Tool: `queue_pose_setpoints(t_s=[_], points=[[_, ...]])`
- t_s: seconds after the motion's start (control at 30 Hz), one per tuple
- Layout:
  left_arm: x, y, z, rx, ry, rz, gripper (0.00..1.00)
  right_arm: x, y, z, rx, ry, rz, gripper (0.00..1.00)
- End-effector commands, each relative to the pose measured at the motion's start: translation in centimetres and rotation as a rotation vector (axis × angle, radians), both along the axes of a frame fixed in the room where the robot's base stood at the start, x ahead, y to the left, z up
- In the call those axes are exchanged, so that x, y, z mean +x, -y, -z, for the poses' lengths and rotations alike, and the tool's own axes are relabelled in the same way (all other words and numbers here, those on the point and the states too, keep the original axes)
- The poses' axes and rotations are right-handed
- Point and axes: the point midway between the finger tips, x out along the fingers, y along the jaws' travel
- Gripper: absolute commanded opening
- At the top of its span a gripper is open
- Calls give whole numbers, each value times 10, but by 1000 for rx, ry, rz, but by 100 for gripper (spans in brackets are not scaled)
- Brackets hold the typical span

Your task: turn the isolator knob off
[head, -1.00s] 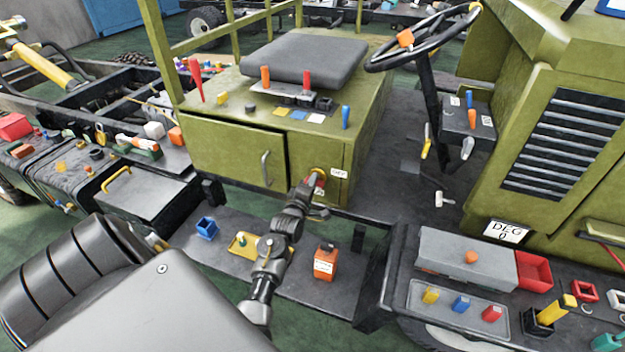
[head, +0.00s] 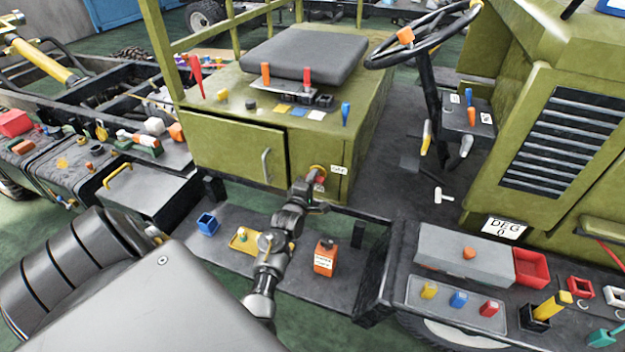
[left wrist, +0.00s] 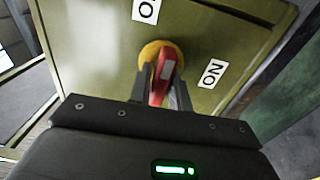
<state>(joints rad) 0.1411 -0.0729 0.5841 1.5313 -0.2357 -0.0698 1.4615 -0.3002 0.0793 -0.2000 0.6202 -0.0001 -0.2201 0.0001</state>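The isolator knob (left wrist: 165,72) is a red handle on a round yellow base, mounted on the olive cabinet front (left wrist: 95,45). In the left wrist view an "ON" label (left wrist: 212,73) is to its right, and a partly cut-off label starting with "O" (left wrist: 146,10) is above it. My left gripper (left wrist: 162,92) has a finger on each side of the red handle, close against it. In the head view my left gripper (head: 308,186) reaches the knob's yellow base (head: 318,169) from below and partly hides the knob. My right gripper is not in view.
A seat (head: 305,58) and several levers are on top of the cabinet. Below, a dark shelf carries a blue box (head: 207,225), a yellow tray (head: 243,241) and an orange block (head: 325,258). A steering wheel (head: 420,38) stands to the right.

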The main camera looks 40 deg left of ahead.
Motion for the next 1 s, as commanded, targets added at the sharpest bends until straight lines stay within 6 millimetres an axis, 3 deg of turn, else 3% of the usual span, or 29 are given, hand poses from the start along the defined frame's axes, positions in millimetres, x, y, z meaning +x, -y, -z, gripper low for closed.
queue_pose_setpoints(t_s=[0.03, 0.1, 0.47, 1.0], points=[[0, 0, 0, 0, 1, 0, 27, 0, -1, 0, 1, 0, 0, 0], [0, 0, 0, 1, 0, 0, 36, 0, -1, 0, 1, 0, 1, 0], [-5, 2, 1, 1, -1, 0, 36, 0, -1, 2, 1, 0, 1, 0], [-92, 32, 2, 1, 0, 0, 36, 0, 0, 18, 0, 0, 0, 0]])
